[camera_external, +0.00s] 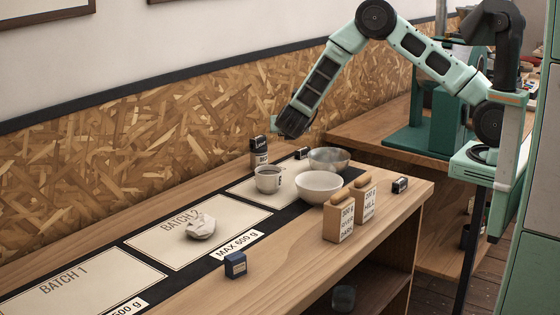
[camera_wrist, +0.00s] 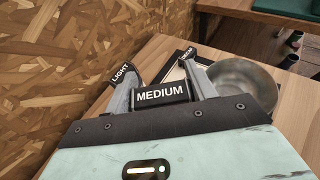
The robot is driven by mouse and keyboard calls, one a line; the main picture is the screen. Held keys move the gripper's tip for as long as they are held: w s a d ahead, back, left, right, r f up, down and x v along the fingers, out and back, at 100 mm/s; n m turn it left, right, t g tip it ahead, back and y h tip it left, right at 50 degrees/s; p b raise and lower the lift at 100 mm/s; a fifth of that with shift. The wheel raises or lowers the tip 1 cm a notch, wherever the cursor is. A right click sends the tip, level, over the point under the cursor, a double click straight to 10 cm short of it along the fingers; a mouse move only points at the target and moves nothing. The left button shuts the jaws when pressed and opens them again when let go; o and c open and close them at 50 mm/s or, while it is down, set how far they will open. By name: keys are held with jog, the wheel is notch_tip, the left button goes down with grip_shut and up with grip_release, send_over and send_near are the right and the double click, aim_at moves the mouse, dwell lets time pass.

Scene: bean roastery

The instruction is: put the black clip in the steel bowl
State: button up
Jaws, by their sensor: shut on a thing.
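My gripper (camera_wrist: 160,88) is shut on a black clip (camera_wrist: 160,96) with a white MEDIUM label, held crosswise between the fingers. In the outside view my gripper (camera_external: 291,124) is above the bench, up and left of the steel bowl (camera_external: 328,159); the held clip cannot be made out there. The steel bowl stands on the bench behind the white bowl. In the wrist view the steel bowl (camera_wrist: 242,84) lies right of the right finger, apart from the clip. Its inside looks empty.
A LIGHT label (camera_wrist: 123,74) shows beside the left finger.

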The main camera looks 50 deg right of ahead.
aim_at(347, 153)
jog(key=s+d+r+m+g+h+b, duration=0.1)
jog(key=s+d+m+g+h+b, duration=0.2)
jog(key=s+d+m+g+b, duration=0.75)
jog(key=f+p, duration=0.1)
jog(key=f, duration=0.2)
jog(key=d+f+n+t+p, duration=0.1)
jog(key=f, duration=0.2)
jog(key=d+f+n+p, duration=0.1)
jog(key=f, duration=0.2)
jog(key=shift+s+n+t, duration=0.2)
jog(key=shift+n+t, duration=0.05)
jog(key=shift+t, duration=0.1)
jog(key=shift+f+b, duration=0.3)
jog(key=shift+b, duration=0.2)
jog(key=shift+f+b, duration=0.35)
jog(key=shift+b, duration=0.15)
jog(key=o, duration=0.9)
jog(key=shift+s, duration=0.1)
